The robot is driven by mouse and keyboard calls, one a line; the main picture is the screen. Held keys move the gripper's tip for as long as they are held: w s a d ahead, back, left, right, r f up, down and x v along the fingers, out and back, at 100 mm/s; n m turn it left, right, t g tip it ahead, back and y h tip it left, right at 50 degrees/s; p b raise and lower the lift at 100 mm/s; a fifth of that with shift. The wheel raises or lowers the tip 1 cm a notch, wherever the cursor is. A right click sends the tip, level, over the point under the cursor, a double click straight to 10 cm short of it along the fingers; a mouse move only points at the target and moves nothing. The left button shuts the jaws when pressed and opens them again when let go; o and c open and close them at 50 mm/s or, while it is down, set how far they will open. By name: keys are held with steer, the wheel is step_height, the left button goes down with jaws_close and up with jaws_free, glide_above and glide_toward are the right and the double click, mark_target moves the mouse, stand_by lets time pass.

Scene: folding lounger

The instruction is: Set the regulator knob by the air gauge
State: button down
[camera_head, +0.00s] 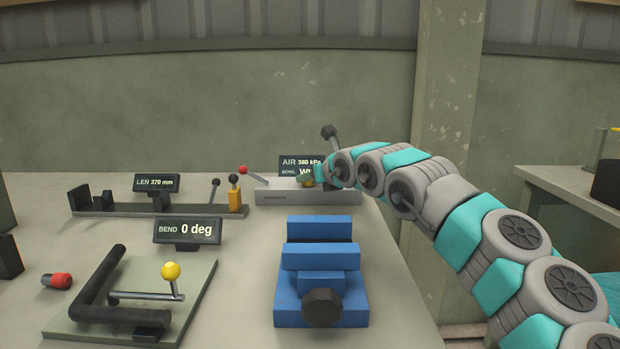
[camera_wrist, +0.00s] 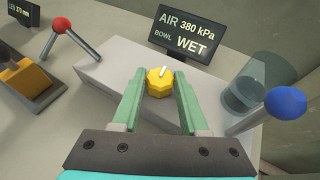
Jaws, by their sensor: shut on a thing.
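The yellow regulator knob (camera_wrist: 160,82) with a white pointer mark sits on top of a grey block (camera_head: 285,196). In the wrist view the mark points up and slightly right. My gripper (camera_wrist: 160,95) has its green fingers shut on the knob, one on each side. In the head view my gripper (camera_head: 312,178) is small and hides most of the knob. The air gauge display (camera_wrist: 187,36) stands behind the knob and reads AIR 380 kPa, BOWL WET. In the head view my gripper partly covers this display (camera_head: 297,163).
A red-ball lever (camera_wrist: 60,25) stands left of the knob. A blue-ball lever (camera_wrist: 285,102) and a clear bowl (camera_wrist: 252,85) are close on the right. A blue vise (camera_head: 320,262), a bending fixture (camera_head: 190,280) and a length stop (camera_head: 155,208) stand on the bench.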

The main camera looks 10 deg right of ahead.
steer(key=shift+w+d+n+g+y, duration=0.15)
steer(key=shift+n+g+y, duration=0.25)
steer(key=shift+n+y, duration=1)
steer(key=shift+y, duration=0.1)
steer(key=shift+c, duration=2.2)
jaws_free()
steer(key=shift+g, duration=0.3)
steer(key=shift+b+v, duration=0.5)
steer(key=shift+v, duration=3.5)
